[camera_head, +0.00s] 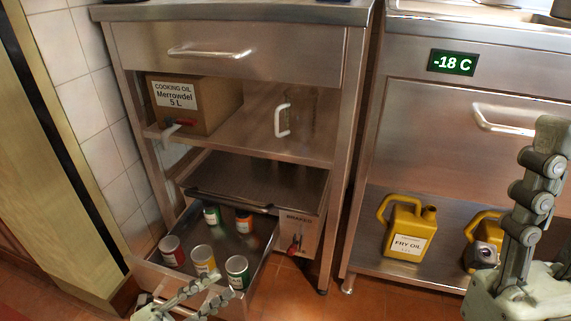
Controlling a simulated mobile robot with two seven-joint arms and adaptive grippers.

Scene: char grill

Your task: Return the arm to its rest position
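My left gripper (221,287) is at the bottom left, at the front edge of the pulled-out drawer (258,258). Its two fingers are apart and point up to the right, with no object seen held between them. Whether it touches the drawer front or handle cannot be told. My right gripper (535,190) is large at the right edge, in front of the right-hand unit. Its finger links point upward; part of it is cut off by the frame, and its opening cannot be judged.
The open drawer holds several cans, including a green-labelled can (237,271). Above are an oil box (205,110) and a clear jug (301,118). Yellow fry oil jugs (405,230) stand on the right unit's low shelf (350,262). Floor between the units is clear.

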